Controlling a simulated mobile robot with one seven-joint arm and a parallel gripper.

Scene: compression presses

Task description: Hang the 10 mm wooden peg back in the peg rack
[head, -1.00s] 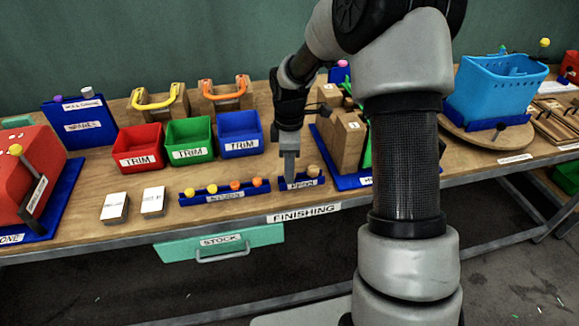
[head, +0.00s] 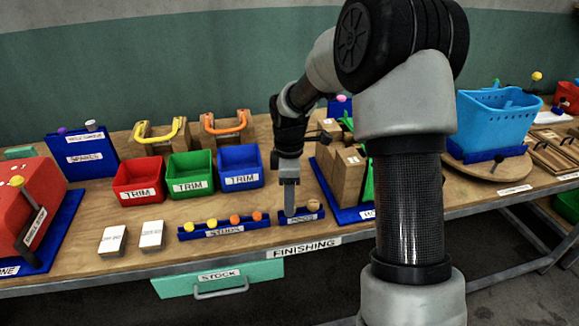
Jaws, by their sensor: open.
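The small blue peg rack (head: 302,217) stands near the bench's front edge, with a label on its front. One round wooden peg head (head: 313,205) shows at its right end. My gripper (head: 289,208) points straight down at the rack's left end, its fingertips at about the height of the rack's top. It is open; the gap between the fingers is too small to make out. I cannot tell whether another peg is between or behind the fingers, nor which peg is the 10 mm one.
A longer blue rack (head: 225,230) with yellow and orange knobs stands just left. Red (head: 138,193), green (head: 190,186) and blue (head: 241,179) trim bins stand behind. Wooden blocks on a blue base (head: 350,214) stand close right. Two white-topped blocks lie at the front left.

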